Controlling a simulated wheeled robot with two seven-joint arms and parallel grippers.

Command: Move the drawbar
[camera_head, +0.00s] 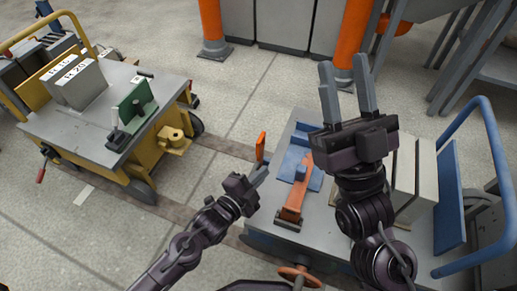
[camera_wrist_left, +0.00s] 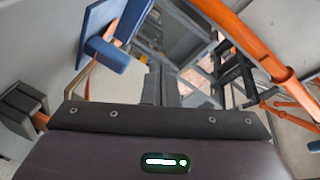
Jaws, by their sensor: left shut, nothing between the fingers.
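A long orange bar (camera_head: 296,196), which looks like the drawbar, lies on the blue cart at a dark foot block (camera_head: 288,219). Its upper part is beside a blue block on a blue plate (camera_head: 312,178). A small upright orange piece (camera_head: 261,146) stands at the cart's left edge; I cannot tell if it joins the bar. My left gripper (camera_head: 262,170) is shut and empty, just below this piece and left of the bar. In the left wrist view its fingers (camera_wrist_left: 160,86) are close together. My right gripper (camera_head: 346,80) is open and empty, raised above the cart's back.
The blue cart has a grey top (camera_head: 262,218), pale panels (camera_head: 405,175) and a blue rail (camera_head: 497,150) at right. A yellow cart (camera_head: 75,130) with labelled blocks and a green fixture stands at left. Orange posts (camera_head: 211,22) stand behind.

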